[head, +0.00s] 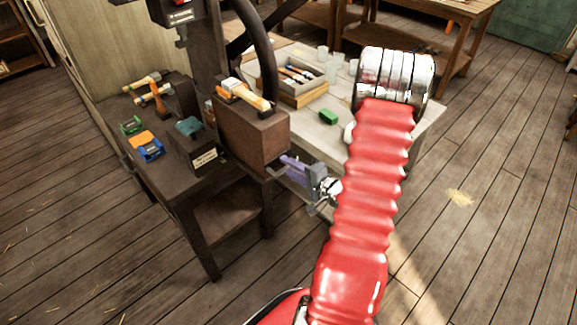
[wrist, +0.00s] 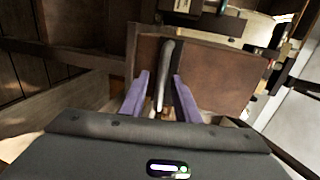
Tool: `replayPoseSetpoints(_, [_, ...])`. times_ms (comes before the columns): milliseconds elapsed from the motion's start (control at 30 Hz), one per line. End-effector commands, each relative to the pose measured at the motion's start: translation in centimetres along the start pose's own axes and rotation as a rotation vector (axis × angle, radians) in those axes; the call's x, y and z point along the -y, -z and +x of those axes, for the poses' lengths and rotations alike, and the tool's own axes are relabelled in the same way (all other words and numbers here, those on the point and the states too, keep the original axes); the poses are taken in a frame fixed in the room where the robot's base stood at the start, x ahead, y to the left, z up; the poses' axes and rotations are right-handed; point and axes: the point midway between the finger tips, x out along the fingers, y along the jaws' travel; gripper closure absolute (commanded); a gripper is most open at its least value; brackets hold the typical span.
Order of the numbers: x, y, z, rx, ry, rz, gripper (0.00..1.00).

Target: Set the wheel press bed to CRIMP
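The wheel press stands on the dark bench, with a dark handwheel rim (head: 267,60) and a brown box-like body (head: 250,140). In the wrist view, the brown panel (wrist: 222,75) has a dark upright slot with a pale grey lever (wrist: 167,65) in front of it. My gripper (head: 297,165) is beside the box's right side in the head view. In the wrist view its purple fingers (wrist: 160,95) are apart, one on each side of the lever's lower part, with gaps showing. I cannot read CRIMP on any label.
A smaller dark block with a pale label (head: 203,158) and green and orange-blue items (head: 146,146) sit on the bench. A hammer-like tool (head: 245,95) lies on the box. The pale table behind holds a wooden tray (head: 305,98), a green block (head: 329,117) and glasses.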

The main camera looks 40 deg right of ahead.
Motion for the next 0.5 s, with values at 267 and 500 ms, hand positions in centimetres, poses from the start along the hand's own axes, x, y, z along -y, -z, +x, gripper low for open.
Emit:
replayPoseSetpoints(267, [0.03,-0.01,0.95,0.0,0.001,0.0,0.71])
replayPoseSetpoints(500, [0.02,-0.01,0.92,0.0,0.001,0.0,0.77])
